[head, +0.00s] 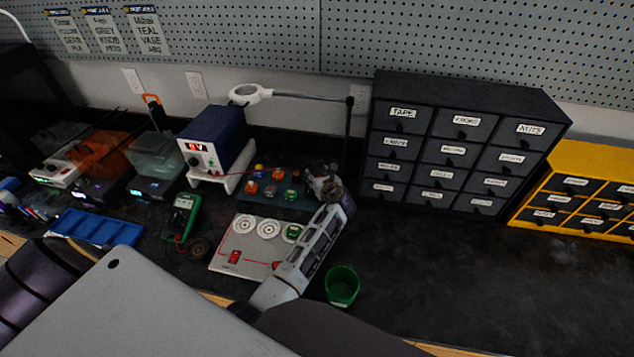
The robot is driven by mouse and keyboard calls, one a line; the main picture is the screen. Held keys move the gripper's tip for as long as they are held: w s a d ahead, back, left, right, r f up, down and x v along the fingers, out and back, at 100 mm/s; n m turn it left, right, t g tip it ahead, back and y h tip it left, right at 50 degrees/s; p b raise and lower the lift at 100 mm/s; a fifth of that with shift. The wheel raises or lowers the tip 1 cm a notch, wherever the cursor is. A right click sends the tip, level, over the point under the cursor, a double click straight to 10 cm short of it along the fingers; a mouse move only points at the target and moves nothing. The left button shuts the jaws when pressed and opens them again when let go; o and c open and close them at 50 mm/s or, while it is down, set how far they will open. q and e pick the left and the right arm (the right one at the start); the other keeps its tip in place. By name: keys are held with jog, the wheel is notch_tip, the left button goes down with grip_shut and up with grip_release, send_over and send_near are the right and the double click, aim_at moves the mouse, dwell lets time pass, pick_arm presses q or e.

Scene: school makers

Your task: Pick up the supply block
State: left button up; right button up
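Several small coloured blocks sit on a dark teal tray (243,196): a yellow block (259,168), orange blocks (251,187) and a green block (291,195) among them. I cannot tell which one is the supply block. My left arm hides part of the bench and of a white circuit board (226,255), which has round white sockets and a green piece. My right gripper is not in view.
A blue power supply (215,147) stands left of the tray, with a green multimeter (181,217) in front. A green cup (342,286) is right of my arm. A dark drawer cabinet (460,140) and yellow drawers (580,195) stand right. The right front bench is clear.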

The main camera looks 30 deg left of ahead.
pick_arm(q)
jog(key=shift+s+f, duration=0.2)
jog(key=shift+f, duration=0.35)
jog(key=shift+s+f, duration=0.2)
jog(key=shift+f, duration=0.3)
jog(key=c, duration=0.6)
jog(key=shift+w+a+r, duration=0.1)
jog(key=shift+r, duration=0.3)
notch_tip(320, 180, up, 5)
jog(key=shift+w+a+f+p, duration=0.1)
jog(key=shift+p, duration=0.35)
notch_tip(320, 180, up, 4)
jog(key=shift+w+f, duration=0.1)
jog(key=shift+f, duration=0.1)
jog(key=shift+r, duration=0.8)
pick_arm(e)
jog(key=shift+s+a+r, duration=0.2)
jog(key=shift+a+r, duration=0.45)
pick_arm(q)
jog(key=shift+w, duration=0.1)
